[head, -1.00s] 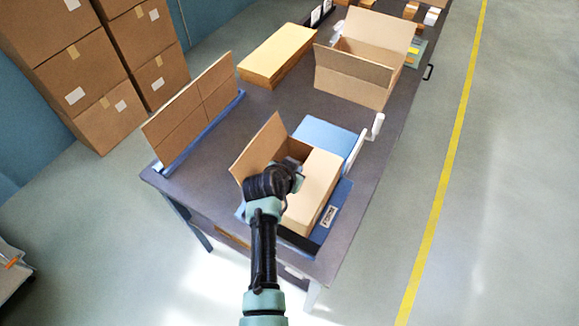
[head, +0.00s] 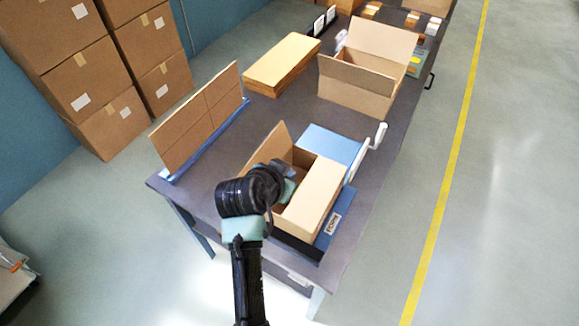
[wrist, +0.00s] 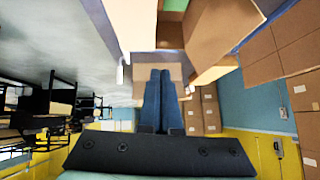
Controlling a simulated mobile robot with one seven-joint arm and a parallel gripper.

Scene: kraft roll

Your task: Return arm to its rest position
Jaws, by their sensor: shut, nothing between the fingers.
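My arm reaches up from the bottom of the head view, with its black wrist in front of the near open carton. My gripper (wrist: 161,100) shows in the wrist view with its two dark blue fingers together and nothing between them. In the head view its fingers are mostly hidden behind the wrist. The near carton (head: 318,197) sits on a blue and black stand at the table's near end, with flaps raised. My wrist covers part of its left side, and I cannot tell whether they touch.
A second open carton (head: 355,88) stands farther back on the grey table (head: 300,107). A cardboard panel (head: 198,120) stands upright at the left edge. A flat cardboard stack (head: 282,64) lies behind. Stacked boxes (head: 85,80) stand by the wall. The floor right of the table is clear.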

